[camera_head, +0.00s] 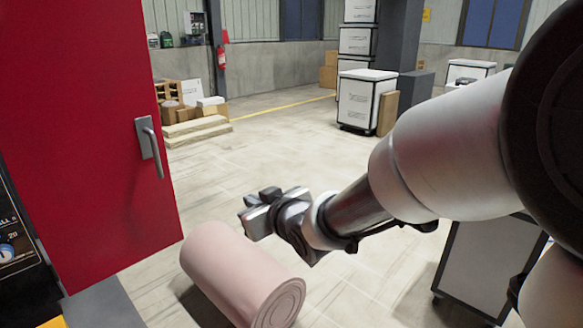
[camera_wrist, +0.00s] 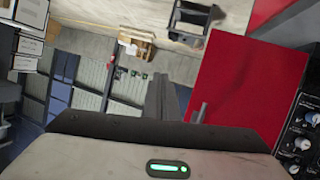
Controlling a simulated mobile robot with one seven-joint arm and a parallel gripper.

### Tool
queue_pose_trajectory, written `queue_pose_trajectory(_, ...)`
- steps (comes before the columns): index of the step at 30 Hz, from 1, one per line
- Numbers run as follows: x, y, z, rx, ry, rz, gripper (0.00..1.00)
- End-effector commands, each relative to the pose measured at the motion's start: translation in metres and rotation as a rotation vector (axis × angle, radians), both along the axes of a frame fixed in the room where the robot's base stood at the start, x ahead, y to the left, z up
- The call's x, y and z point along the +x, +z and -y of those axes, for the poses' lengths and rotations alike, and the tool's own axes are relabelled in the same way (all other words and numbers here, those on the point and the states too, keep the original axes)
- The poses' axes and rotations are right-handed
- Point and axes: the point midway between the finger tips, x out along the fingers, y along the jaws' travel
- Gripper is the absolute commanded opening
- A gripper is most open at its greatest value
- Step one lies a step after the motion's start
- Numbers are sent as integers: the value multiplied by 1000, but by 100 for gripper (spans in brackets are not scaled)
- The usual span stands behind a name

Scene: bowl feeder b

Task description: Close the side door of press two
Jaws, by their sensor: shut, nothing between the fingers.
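The red side door (camera_head: 90,130) stands open at the left of the head view, swung out from the press. Its grey bar handle (camera_head: 150,147) is on the outer face near the free edge. In the wrist view the door (camera_wrist: 245,90) is at the right, with the handle (camera_wrist: 199,113) at its left edge. My gripper (camera_head: 248,213) is shut and empty, to the right of the door's free edge and lower than the handle, apart from both. The shut fingers (camera_wrist: 161,97) show in the wrist view, left of the handle. The door's hinge side is not clearly visible.
The press's dark control panel (camera_head: 14,245) is at the far left. A pink roll (camera_head: 243,277) lies on the floor below my gripper in the head view. A grey cart (camera_head: 487,265) stands at the right. The floor beyond is mostly clear.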

Motion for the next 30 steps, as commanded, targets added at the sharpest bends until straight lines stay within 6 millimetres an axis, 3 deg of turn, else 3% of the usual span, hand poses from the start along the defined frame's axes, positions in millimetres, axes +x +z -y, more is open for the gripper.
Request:
queue_pose_trajectory(1,-2,-7,-33,67,72,26,0)
queue_pose_trajectory(3,-8,-3,-67,162,152,71,0)
queue_pose_trajectory(6,-18,5,-98,267,227,113,0)
queue_pose_trajectory(10,-24,12,-116,335,267,141,0)
queue_pose_trajectory(14,-17,14,-127,347,273,146,0)
queue_pose_trajectory(30,48,13,-209,344,270,144,0)
